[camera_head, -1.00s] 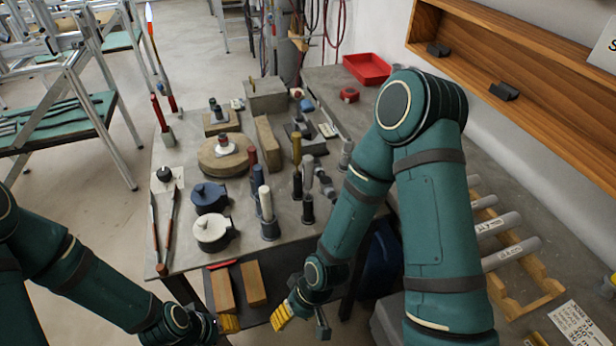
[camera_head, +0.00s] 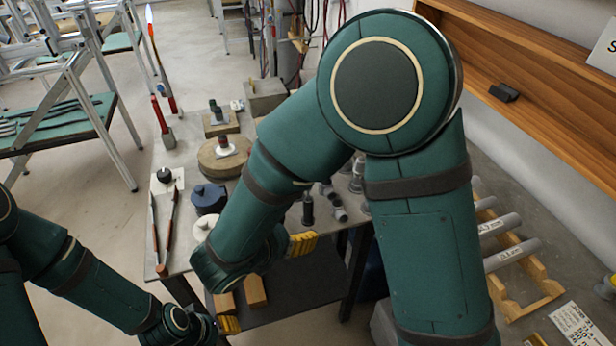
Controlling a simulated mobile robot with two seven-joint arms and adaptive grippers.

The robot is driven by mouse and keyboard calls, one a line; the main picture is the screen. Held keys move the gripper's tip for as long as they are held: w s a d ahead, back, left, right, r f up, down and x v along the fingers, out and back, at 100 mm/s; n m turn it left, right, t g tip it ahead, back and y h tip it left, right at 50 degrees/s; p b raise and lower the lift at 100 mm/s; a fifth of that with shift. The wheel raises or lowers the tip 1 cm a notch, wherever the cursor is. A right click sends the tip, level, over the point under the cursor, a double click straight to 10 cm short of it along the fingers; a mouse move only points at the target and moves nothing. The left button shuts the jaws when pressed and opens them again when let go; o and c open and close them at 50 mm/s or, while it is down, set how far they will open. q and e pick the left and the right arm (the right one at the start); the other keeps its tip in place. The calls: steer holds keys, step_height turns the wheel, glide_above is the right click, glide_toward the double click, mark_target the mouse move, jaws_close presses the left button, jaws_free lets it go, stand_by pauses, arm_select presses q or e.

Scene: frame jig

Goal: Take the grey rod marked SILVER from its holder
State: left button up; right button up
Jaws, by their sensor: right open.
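A grey rod standing in a dark holder (camera_head: 307,210) on the grey table showed earlier; now my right arm covers the rod and only the holder shows. I can read no SILVER mark. Other grey rods (camera_head: 512,253) with small labels lie on a wooden rack (camera_head: 535,275) at the right; their lettering is too small to read. My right gripper (camera_head: 303,243), with yellow fingers, is open in front of the table's near edge, below the dark holder in the picture. My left gripper (camera_head: 229,324) is low at the bottom, away from the rods; its opening is unclear.
A blue lidded pot (camera_head: 208,197), a round wooden block (camera_head: 222,160) and pliers-like tools (camera_head: 164,225) are on the table's left part. Wooden blocks (camera_head: 255,291) lie on the lower shelf (camera_head: 310,280). A wooden wall shelf (camera_head: 535,80) is at upper right.

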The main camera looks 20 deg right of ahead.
step_height(320, 180, up, 6)
steer(key=w+a+n+t, duration=0.1)
steer(key=w+a+t, duration=0.1)
steer(key=t, duration=0.1)
steer(key=shift+t+h, duration=0.4)
steer(key=x, duration=1.2)
steer(key=shift+d+r, duration=0.3)
steer(key=shift+r, duration=0.1)
steer(key=shift+s+a+r, duration=0.1)
jaws_close()
